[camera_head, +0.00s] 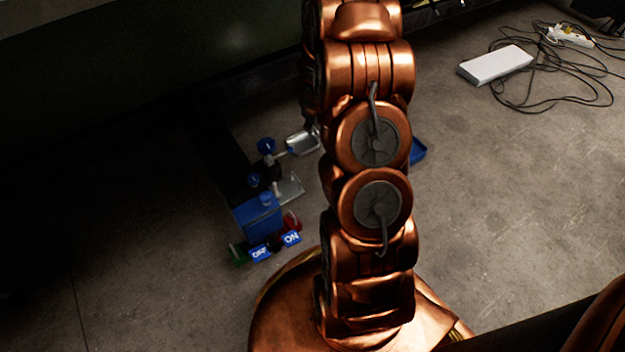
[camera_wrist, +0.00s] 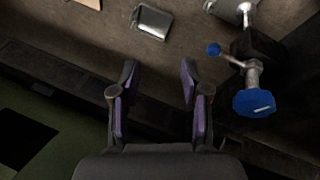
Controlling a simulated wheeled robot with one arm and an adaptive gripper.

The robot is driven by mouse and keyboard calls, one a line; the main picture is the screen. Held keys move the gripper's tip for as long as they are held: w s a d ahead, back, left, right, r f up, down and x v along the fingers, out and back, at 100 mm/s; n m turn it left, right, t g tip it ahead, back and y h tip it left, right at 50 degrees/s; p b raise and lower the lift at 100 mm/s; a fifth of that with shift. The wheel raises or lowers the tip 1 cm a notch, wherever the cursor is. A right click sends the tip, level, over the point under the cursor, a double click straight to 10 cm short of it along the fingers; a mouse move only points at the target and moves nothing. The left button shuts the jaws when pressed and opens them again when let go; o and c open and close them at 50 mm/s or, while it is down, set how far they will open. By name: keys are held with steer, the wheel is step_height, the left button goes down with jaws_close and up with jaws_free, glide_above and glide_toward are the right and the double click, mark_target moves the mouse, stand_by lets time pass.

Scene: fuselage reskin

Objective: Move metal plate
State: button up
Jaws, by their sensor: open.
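A small shiny metal plate (camera_wrist: 151,22) with a pale rim lies flat beyond my gripper, at the top of the wrist view. A silver plate-like piece (camera_head: 302,142) also shows in the head view, just left of my arm; I cannot tell for sure that it is the same one. My gripper (camera_wrist: 158,76) is open, with its two purple-padded fingers apart and nothing between them. The plate is apart from the fingertips. In the head view my gripper is hidden behind my arm.
A device with blue knobs (camera_wrist: 254,103) stands close to the right of my gripper. A blue box (camera_head: 258,216) with ON and OFF labels stands on the concrete floor. A white box (camera_head: 495,65) and tangled cables lie at upper right. The floor at right is mostly clear.

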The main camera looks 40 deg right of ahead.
step_height(320, 180, down, 9)
steer(key=w+d+n+t+y, duration=0.1)
steer(key=w+d+y, duration=0.1)
steer(key=n+t+y+b, duration=0.2)
steer(key=t+y+b, duration=0.1)
steer(key=y, duration=0.2)
glide_toward(299, 181)
steer(key=w+f, duration=0.2)
steer(key=shift+a+f, duration=0.1)
steer(key=shift+f, duration=0.3)
steer(key=shift+f, duration=0.1)
steer(key=shift+b+x, duration=1.55)
steer(key=shift+x, duration=2.25)
steer(key=shift+a, duration=0.1)
steer(key=shift+s, duration=0.1)
steer(key=shift+c, duration=0.2)
jaws_close()
